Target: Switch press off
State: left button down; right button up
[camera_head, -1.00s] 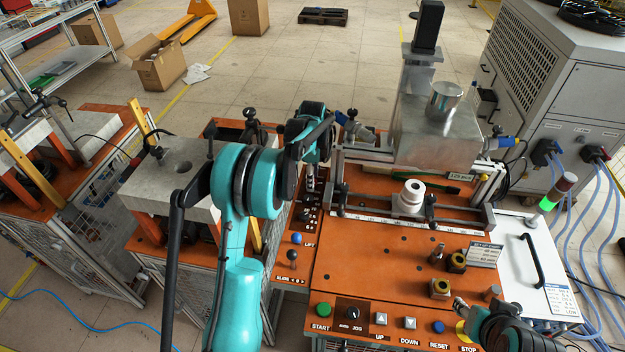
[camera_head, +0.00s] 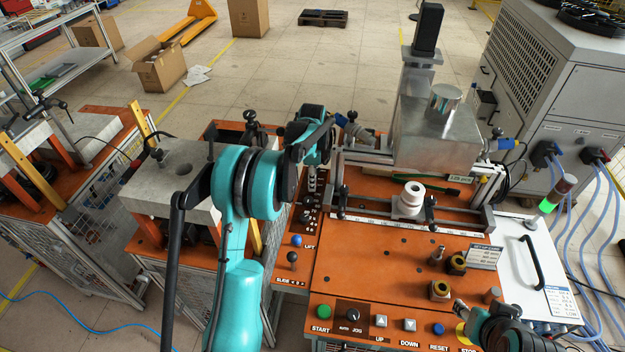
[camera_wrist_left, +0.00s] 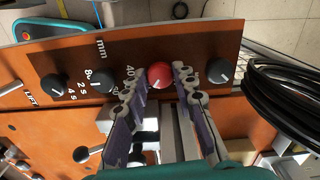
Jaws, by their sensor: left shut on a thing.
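A dark control panel with several black knobs and a red round knob (camera_wrist_left: 160,75) shows in the left wrist view. My left gripper (camera_wrist_left: 160,85) has one finger on each side of the red knob and is shut on it. In the head view my left gripper (camera_head: 311,182) is at the panel (camera_head: 306,222), left of the press table; my arm hides much of the contact there. My right gripper (camera_head: 462,306) is at the lower right, close to the yellow-based stop button (camera_head: 461,329); its jaw opening is unclear.
The orange press table (camera_head: 370,265) carries a white round part (camera_head: 411,193) and small brass-coloured blocks (camera_head: 440,290). A front row holds a green start button (camera_head: 323,311) and other controls. A metal press block (camera_head: 430,130) stands behind. Black cables (camera_wrist_left: 295,90) hang at the right in the wrist view.

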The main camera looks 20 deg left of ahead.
pick_arm(q)
jog(key=n, duration=0.4)
jog(key=shift+p, duration=0.3)
jog(key=n, duration=0.8)
jog(key=shift+n+p, duration=0.3)
jog(key=shift+n, duration=1.9)
jog(key=c, duration=1.2)
grip_release()
jog(key=shift+r, duration=0.1)
